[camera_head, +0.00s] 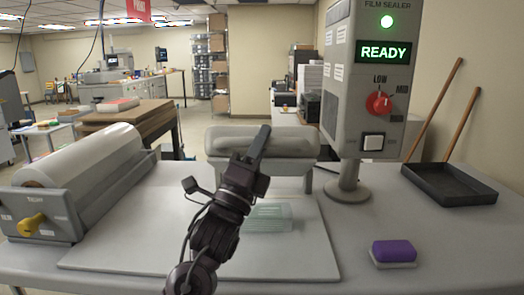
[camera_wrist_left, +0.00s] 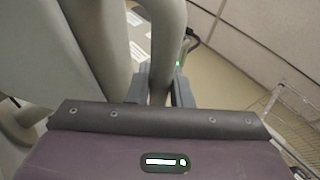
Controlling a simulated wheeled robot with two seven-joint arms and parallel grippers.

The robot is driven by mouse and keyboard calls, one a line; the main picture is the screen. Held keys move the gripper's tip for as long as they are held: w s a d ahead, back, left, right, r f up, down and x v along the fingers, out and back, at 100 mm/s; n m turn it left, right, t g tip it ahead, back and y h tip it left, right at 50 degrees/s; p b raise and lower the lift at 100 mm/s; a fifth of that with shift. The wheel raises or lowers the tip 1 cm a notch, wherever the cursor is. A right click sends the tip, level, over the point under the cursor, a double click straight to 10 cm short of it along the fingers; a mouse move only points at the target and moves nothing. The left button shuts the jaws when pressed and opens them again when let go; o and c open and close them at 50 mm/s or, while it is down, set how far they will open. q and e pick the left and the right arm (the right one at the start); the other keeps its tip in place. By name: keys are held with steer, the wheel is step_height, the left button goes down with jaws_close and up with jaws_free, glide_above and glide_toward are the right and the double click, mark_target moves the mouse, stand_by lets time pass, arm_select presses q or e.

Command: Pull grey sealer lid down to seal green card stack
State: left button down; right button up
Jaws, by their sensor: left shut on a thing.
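The grey sealer lid (camera_head: 300,146) is a wide rounded piece raised at the back of the sealer's flat plate (camera_head: 120,248). The pale green card stack (camera_head: 268,214) lies on that plate in front of the lid, partly hidden by my left arm. My left gripper (camera_head: 260,142) reaches up to the middle of the lid and is shut on its front bar. In the left wrist view, the grey bar (camera_wrist_left: 168,35) runs between the dark fingers (camera_wrist_left: 160,88). My right gripper is not in view.
A film roll unit (camera_head: 85,180) stands at the left. The film sealer post (camera_head: 365,90) shows a green READY light at the right. A purple sponge-like block (camera_head: 393,250) and a black tray (camera_head: 450,186) lie on the right, with bare table between them.

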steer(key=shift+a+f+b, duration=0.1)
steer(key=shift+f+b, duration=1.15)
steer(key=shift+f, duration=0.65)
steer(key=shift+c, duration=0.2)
